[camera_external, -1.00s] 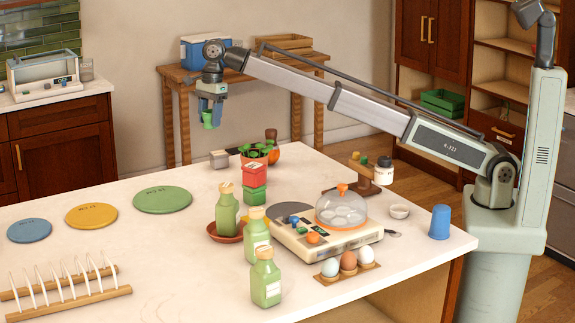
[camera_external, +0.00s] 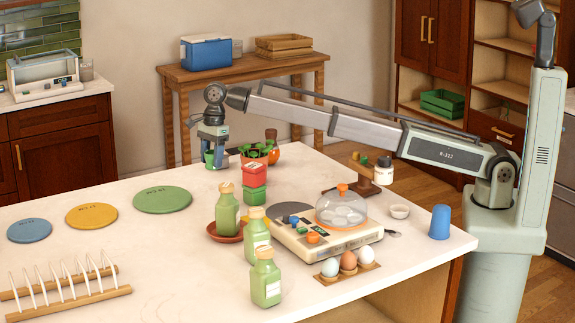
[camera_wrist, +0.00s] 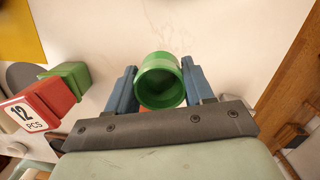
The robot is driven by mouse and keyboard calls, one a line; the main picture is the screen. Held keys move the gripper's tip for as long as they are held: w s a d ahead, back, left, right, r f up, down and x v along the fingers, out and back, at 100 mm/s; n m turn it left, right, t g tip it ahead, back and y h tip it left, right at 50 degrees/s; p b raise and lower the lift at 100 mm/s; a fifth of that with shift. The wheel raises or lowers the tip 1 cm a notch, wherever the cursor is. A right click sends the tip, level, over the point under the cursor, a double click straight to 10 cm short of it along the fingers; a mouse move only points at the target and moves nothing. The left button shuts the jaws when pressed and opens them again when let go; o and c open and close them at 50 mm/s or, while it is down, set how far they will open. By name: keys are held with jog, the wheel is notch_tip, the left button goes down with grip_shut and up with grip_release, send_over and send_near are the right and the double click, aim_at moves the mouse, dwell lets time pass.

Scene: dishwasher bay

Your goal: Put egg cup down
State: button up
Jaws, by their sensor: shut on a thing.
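A green egg cup (camera_wrist: 160,82) sits between the two blue fingers of my gripper (camera_wrist: 159,90) in the wrist view, its open round mouth facing the camera. My gripper is shut on the egg cup. I cannot tell whether the cup's base touches the table; its lower part is partly hidden.
A green disc (camera_external: 162,199) lies nearer on the left. Green bottles (camera_external: 227,212) and an egg cooker (camera_external: 327,236) stand further right. The table between gripper and green disc is clear.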

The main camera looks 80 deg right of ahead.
aim_at(212, 190)
jog(key=shift+f, duration=3.55)
jog(key=shift+f, duration=0.15)
jog(key=o, duration=1)
jog(key=shift+o, duration=0.2)
jog(key=r, duration=0.4)
jog(key=d+r, duration=0.1)
jog(key=r, duration=0.7)
jog(key=shift+s+d+r, duration=0.1)
jog(key=shift+s+d, duration=0.05)
jog(key=shift+s, duration=0.2)
